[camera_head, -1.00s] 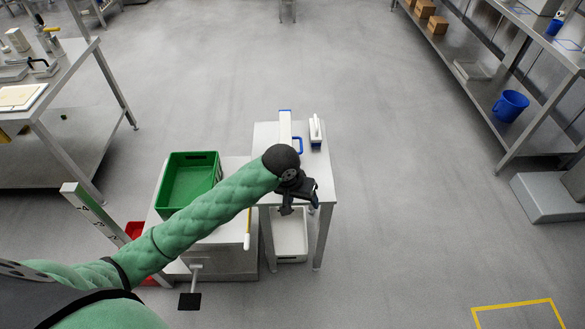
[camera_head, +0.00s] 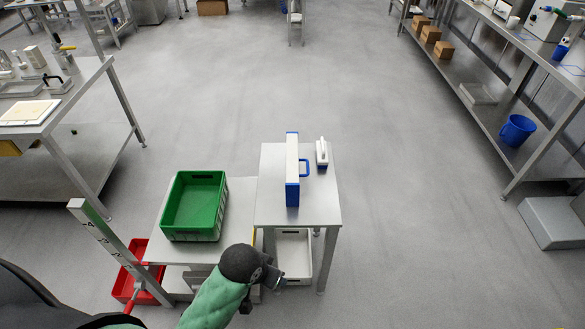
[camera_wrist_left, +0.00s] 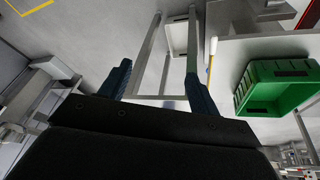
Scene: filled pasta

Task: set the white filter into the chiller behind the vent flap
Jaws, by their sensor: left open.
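The white filter appears to be the tall white panel (camera_head: 292,168) with blue ends and a blue side handle. It stands upright on the small steel table (camera_head: 268,212), with nothing gripping it. My left gripper (camera_head: 273,283) is in front of and below the tabletop, apart from the filter. The left wrist view shows its two dark blue fingers (camera_wrist_left: 160,88) spread, with nothing held between them. I cannot make out a chiller or vent flap in either view. My right gripper is not in view.
A white brush-like tool (camera_head: 321,153) lies on the small table, right of the filter. A green crate (camera_head: 193,206) sits on the lower steel surface at left. A white bin (camera_head: 294,257) is under the table and a red crate (camera_head: 129,282) is on the floor.

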